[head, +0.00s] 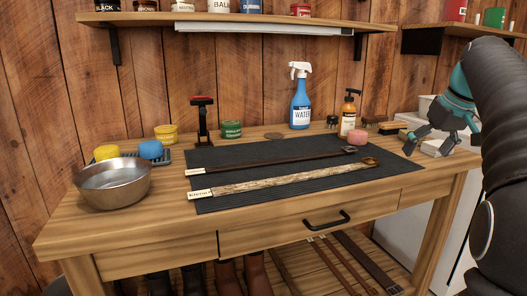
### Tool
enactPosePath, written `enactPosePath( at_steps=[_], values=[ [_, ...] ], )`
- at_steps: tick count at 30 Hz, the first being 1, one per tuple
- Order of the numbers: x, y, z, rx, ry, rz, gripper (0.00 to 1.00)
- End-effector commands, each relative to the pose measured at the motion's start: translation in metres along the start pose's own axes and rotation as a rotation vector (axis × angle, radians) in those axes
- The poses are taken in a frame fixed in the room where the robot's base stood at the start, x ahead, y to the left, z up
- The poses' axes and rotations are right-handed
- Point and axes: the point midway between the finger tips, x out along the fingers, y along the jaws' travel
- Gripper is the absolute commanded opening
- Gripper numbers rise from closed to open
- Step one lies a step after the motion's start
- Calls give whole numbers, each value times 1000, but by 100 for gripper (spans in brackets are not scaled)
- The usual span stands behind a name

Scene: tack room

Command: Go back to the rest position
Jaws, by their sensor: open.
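My gripper (438,134) is open, with nothing visible between its fingers. It hangs from my dark arm at the right of the head view, fingers pointing down, in front of or above the right end of the wooden bench (140,233). It overlaps some pale boxes in the picture, and I cannot tell its exact gap to them. A dark strap (270,161) and a paler, worn strap (290,181) lie side by side on the dark mat (240,204), each with a tag at its left end. Both are well left of my gripper.
A metal bowl (113,187) and sponges stand at the left. A blue spray bottle (300,108), amber pump bottle (348,118) and pink sponge (359,136) stand behind the mat. A shelf (230,21) hangs above. Boots and straps lie below. Space above the mat is clear.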

Motion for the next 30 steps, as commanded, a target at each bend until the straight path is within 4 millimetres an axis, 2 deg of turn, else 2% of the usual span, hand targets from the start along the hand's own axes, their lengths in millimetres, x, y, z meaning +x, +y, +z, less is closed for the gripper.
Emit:
enactPosePath(
  at_steps=[4,7,14,22,30],
  values=[
    [21,0,16,100,-13,25,94],
    [37,-7,30,169,-20,46,94],
    [73,-50,84,300,-24,106,94],
    [108,-118,171,340,-8,151,94],
    [136,-182,269,249,11,154,94]
  ],
)
